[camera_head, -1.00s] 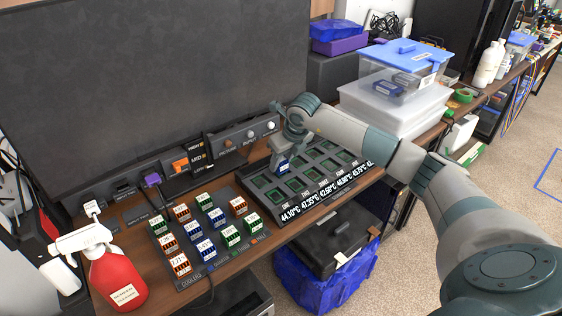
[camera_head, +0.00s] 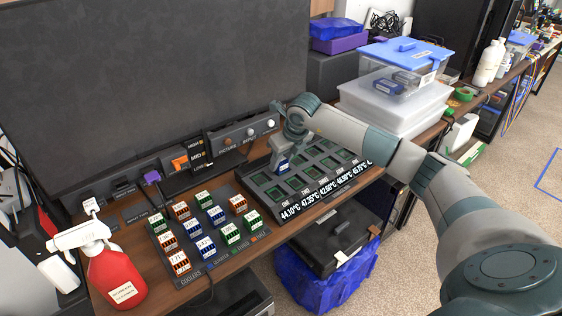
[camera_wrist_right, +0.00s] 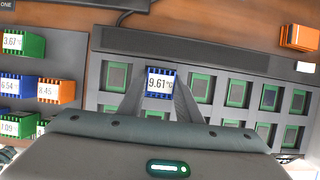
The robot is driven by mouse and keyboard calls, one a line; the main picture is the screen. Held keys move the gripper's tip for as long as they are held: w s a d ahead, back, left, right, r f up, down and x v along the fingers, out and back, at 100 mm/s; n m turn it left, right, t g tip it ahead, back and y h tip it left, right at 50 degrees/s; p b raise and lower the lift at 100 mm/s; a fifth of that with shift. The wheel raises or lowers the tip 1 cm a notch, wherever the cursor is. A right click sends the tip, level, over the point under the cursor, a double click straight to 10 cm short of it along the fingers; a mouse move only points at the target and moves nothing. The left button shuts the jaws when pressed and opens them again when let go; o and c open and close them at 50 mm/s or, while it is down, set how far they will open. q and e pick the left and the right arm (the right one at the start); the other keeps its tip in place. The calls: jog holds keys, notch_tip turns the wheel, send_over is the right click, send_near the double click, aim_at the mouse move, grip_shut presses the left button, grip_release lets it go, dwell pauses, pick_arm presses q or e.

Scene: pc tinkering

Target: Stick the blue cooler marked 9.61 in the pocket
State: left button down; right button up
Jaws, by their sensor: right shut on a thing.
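The blue cooler marked 9.61 (camera_wrist_right: 159,83) is between the fingers of my right gripper (camera_wrist_right: 158,95) in the right wrist view, its white label facing the camera. In the head view the same cooler (camera_head: 282,167) shows small below my right gripper (camera_head: 285,155), over the left part of the dark board. The board (camera_head: 256,184) has rows of green-edged square pockets and temperature readings along its front edge. The gripper hides the pocket beneath the cooler, and I cannot tell whether the cooler touches the board. My left gripper is not in view.
A cooler tray (camera_head: 190,275) with several orange, blue and green coolers lies left of the board. A red spray bottle (camera_head: 115,277) stands at the front left. A black panel with knobs and a lever (camera_head: 228,143) is behind the board. Clear bins (camera_head: 395,105) stand at the right.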

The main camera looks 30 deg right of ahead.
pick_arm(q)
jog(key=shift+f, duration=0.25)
pick_arm(e)
jog(key=shift+s+a+f, duration=0.1)
jog(key=shift+s+f, duration=0.2)
jog(key=shift+f, duration=0.4)
jog(key=o, duration=1.1)
jog(key=shift+o, duration=0.3)
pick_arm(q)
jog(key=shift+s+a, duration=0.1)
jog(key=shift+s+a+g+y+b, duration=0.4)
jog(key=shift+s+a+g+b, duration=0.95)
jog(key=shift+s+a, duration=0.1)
pick_arm(e)
jog(key=w+v, duration=0.1)
jog(key=v, duration=1.7)
jog(key=shift+r, duration=0.35)
jog(key=shift+s, duration=0.15)
